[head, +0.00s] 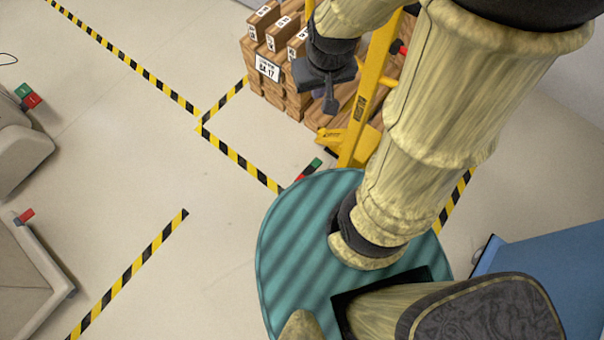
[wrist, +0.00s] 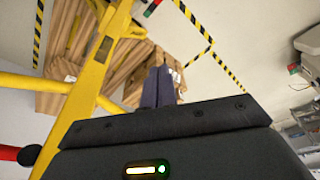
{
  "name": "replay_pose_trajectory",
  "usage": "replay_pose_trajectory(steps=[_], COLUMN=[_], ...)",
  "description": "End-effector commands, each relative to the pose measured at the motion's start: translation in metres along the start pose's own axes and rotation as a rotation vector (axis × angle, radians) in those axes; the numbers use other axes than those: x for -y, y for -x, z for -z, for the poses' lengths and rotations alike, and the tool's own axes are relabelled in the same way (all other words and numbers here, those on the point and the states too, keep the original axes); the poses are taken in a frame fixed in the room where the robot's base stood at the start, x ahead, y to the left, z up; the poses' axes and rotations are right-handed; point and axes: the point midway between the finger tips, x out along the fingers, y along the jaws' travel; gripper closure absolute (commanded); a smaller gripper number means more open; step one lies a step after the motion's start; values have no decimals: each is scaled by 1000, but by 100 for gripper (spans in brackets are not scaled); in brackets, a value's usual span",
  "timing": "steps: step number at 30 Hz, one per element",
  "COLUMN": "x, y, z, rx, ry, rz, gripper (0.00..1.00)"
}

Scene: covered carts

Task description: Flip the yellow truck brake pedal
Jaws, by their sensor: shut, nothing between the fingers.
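The yellow truck (head: 368,95) stands in the upper middle of the head view, and its yellow frame (wrist: 95,90) fills the left of the wrist view. Its brake pedal (head: 315,164), a small red and green rocker, shows at floor level near the truck's foot. The same pedal appears to show at the top edge of the wrist view (wrist: 151,8). Which half is pressed is too small to tell. My gripper (head: 330,104) is shut and empty, apart from the pedal, in front of the stacked boxes. Its dark fingers (wrist: 158,84) are together in the wrist view.
Brown boxes (head: 277,36) are stacked behind the truck. Beige covered carts (head: 25,270) with red and green pedals stand left. A blue object (head: 550,275) is at lower right. The striped floor between is clear.

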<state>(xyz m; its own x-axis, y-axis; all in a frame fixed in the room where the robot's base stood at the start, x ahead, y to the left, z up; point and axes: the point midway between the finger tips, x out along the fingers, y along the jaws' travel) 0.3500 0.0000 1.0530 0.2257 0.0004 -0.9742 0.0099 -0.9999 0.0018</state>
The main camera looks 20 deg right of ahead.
Motion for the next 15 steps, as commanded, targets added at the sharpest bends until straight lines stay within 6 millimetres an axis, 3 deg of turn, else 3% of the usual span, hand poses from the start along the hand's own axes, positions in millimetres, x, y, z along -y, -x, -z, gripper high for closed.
replay_pose_trajectory(steps=[15], x=[-5], y=[-171], z=[12], rx=[86], ry=[150], rz=[21], gripper=[100])
